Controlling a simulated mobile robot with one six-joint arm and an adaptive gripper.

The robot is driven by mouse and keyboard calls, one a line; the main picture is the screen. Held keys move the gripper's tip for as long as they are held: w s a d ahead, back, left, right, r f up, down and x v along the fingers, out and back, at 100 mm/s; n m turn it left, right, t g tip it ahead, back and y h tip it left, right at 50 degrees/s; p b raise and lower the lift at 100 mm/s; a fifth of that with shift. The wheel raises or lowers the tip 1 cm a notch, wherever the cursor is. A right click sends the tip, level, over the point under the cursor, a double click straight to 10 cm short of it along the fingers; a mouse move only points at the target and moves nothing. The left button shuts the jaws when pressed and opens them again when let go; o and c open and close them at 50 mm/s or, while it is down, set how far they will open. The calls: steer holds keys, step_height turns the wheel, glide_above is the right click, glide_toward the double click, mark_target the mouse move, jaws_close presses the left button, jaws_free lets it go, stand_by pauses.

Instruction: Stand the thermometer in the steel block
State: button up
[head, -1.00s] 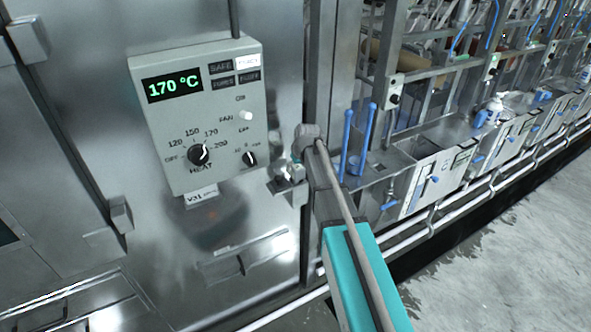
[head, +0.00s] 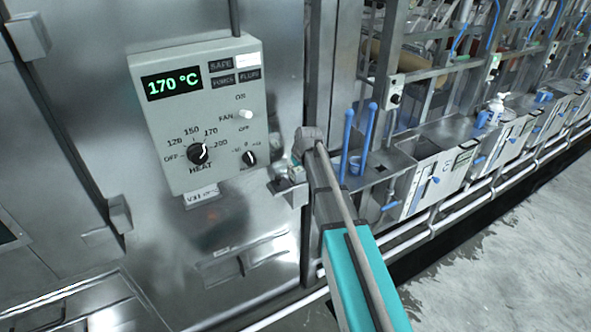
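I cannot make out the thermometer in the head view. I cannot tell for certain which metal part is the steel block. A small steel bracket (head: 290,193) juts from the cabinet front, right of and below the control box. My arm reaches up from the lower right, and its far end is close to this bracket. Small parts cluster there, and I cannot separate my gripper from them. Its fingers and anything between them cannot be made out.
The grey control box (head: 200,115) reads 170 °C and is mounted on a steel cabinet. A row of dyeing units recedes to the right. The grey floor (head: 500,250) there is clear.

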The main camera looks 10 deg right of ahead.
steer(key=o, duration=0.4)
steer(key=shift+r, duration=0.2)
steer(key=shift+r+p, duration=0.7)
steer(key=shift+p, duration=0.15)
steer(key=p+v, duration=1)
steer(key=v, duration=0.1)
steer(key=shift+r+p, duration=0.25)
steer(key=shift+p, duration=0.05)
steer(key=shift+s, duration=0.15)
steer(key=s+a+f+m+g+h, duration=0.1)
steer(key=s+m+g, duration=0.2)
steer(key=s, duration=2.1)
steer(key=shift+s+a+f+m+g, duration=0.25)
steer(key=shift+s+m+g, duration=0.05)
steer(key=shift+g, duration=0.4)
